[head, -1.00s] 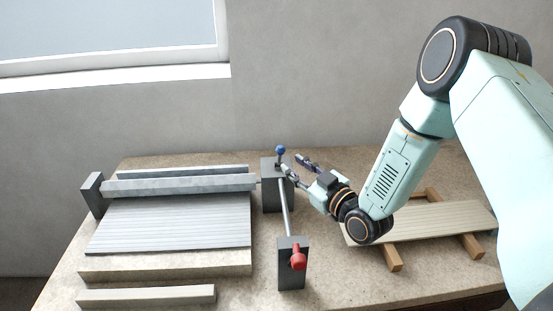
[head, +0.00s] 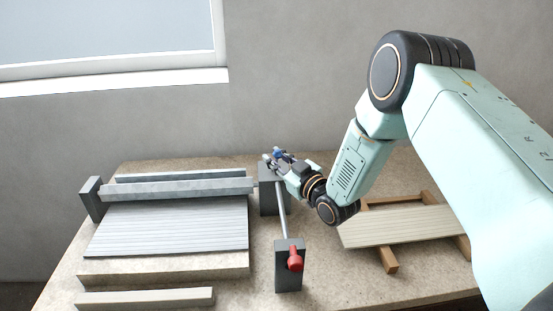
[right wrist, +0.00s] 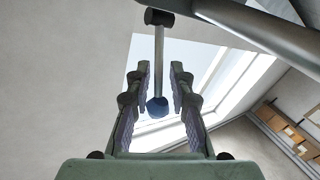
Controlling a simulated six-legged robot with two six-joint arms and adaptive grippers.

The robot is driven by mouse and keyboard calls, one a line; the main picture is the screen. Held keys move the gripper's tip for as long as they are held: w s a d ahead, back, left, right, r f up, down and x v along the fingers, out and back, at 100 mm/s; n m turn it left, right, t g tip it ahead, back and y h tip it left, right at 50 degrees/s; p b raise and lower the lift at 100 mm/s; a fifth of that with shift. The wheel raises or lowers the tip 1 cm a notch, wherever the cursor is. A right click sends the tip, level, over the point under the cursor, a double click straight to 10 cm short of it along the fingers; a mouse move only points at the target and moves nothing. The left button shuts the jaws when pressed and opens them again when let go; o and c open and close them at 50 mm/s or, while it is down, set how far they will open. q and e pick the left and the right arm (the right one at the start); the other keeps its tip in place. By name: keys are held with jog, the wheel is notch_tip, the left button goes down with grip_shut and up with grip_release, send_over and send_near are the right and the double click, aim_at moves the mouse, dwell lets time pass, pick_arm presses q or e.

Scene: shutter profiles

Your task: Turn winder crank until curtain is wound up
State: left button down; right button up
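The slatted grey curtain (head: 170,230) lies spread on its board, below a long grey roller (head: 165,190). A dark winder block (head: 268,200) stands at the roller's right end. The winder crank's blue knob (head: 279,153) is above this block, partly hidden by my right gripper (head: 277,160). In the right wrist view the blue knob (right wrist: 157,108) sits on a thin rod (right wrist: 159,60), between the spread fingers of my right gripper (right wrist: 160,80), with gaps showing on both sides. My left gripper is not in view.
A red knob (head: 295,259) sits on a dark post (head: 289,280) at the front, joined by a rod to the winder block. A slatted panel (head: 395,228) on wooden bars lies to the right. A pale strip (head: 145,297) lies at the front left.

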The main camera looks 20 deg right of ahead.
jog(key=shift+w+f, duration=0.1)
jog(key=shift+w, duration=0.05)
jog(key=shift+c, duration=0.6)
jog(key=shift+d, duration=0.15)
grip_shut()
